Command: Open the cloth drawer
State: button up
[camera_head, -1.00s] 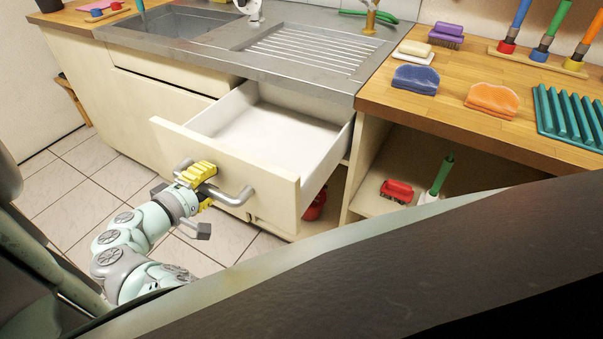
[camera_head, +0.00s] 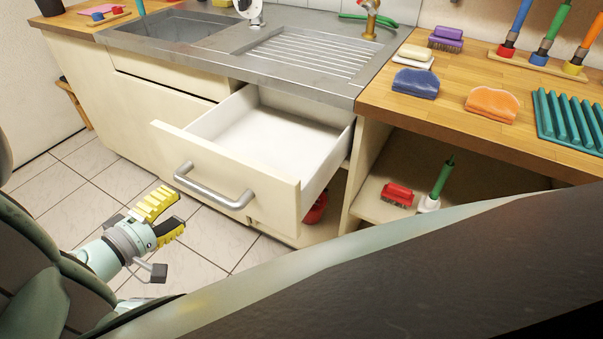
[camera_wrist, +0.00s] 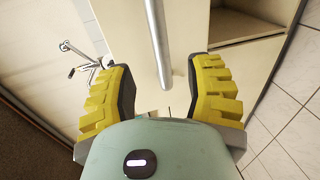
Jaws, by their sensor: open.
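The cloth drawer (camera_head: 283,141) is pulled well out from under the sink counter, and its white inside looks empty. Its front panel (camera_head: 228,178) carries a grey bar handle (camera_head: 213,188). My gripper (camera_head: 172,216) is open and empty, in front of and below the handle to the left, apart from it. In the wrist view, the yellow-padded fingers (camera_wrist: 165,92) are spread wide, with the handle bar (camera_wrist: 157,40) ahead of the gap between them.
The sink counter (camera_head: 225,55) is above the drawer. A wooden counter (camera_head: 450,110) at right holds sponges (camera_head: 415,83), brushes and a teal rack (camera_head: 572,118). An open shelf below holds a red brush (camera_head: 397,194) and a green-handled brush (camera_head: 440,182). Tiled floor (camera_head: 115,180) is free at left.

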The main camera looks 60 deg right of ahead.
jog(key=shift+v, duration=1.05)
